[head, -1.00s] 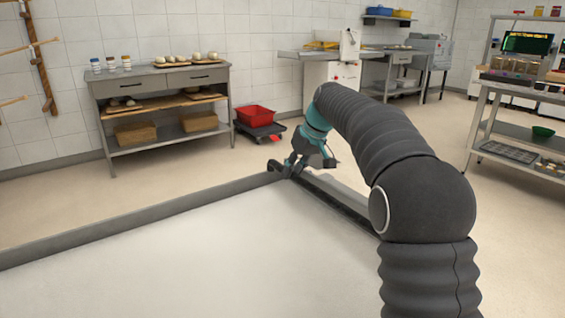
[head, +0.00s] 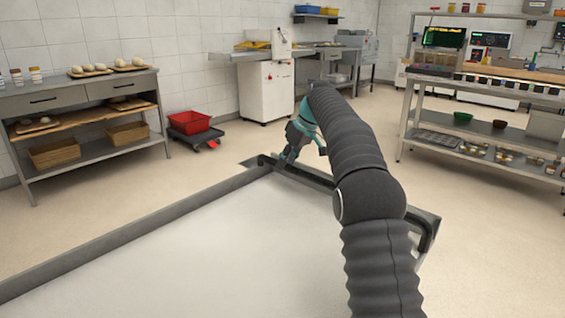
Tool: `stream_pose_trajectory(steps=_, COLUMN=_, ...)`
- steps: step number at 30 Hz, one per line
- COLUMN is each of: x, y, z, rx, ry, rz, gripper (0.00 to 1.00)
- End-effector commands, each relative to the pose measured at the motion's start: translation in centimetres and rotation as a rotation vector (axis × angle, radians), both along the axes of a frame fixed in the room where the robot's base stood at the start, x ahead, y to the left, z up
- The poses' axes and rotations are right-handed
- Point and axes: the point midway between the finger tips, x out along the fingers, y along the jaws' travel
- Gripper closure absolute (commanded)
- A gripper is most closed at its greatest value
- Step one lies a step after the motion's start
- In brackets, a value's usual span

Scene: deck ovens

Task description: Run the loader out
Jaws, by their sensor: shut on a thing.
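The loader (head: 170,255) is a wide pale sheet with a grey rim, filling the lower part of the head view. A dark bar handle (head: 385,200) runs along its far right end, with a bent end at the right. My gripper (head: 281,165) is at the left part of this handle and is shut on it. My arm reaches over the loader's right part and hides some of the bar and rim. The fingertips are small and partly hidden against the dark bar.
A red crate on a low dolly (head: 193,130) stands on the floor beyond the loader. A workbench with dough (head: 75,110) is at the left wall, and a steel shelf table (head: 480,130) at the right. Open floor lies between them.

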Motion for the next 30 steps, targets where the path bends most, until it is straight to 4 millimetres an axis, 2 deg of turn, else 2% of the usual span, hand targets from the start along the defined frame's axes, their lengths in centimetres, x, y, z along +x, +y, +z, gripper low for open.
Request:
stream_pose_trajectory(steps=9, x=0.4, y=-0.6, z=0.3, rx=0.002, ry=-0.016, rz=-0.012, gripper=1.0)
stream_pose_trajectory(steps=10, x=0.4, y=-0.6, z=0.3, rx=0.001, ry=-0.017, rz=-0.013, gripper=0.68)
stream_pose_trajectory(steps=12, x=0.4, y=-0.6, z=0.3, rx=0.001, ry=-0.016, rz=-0.012, gripper=0.51)
stream_pose_trajectory(steps=23, x=0.2, y=-0.3, z=0.4, rx=0.002, ry=-0.011, rz=-0.005, gripper=0.51)
stream_pose_trajectory(steps=30, x=-0.1, y=-1.5, z=3.2, rx=0.001, ry=-0.013, rz=-0.006, gripper=0.51)
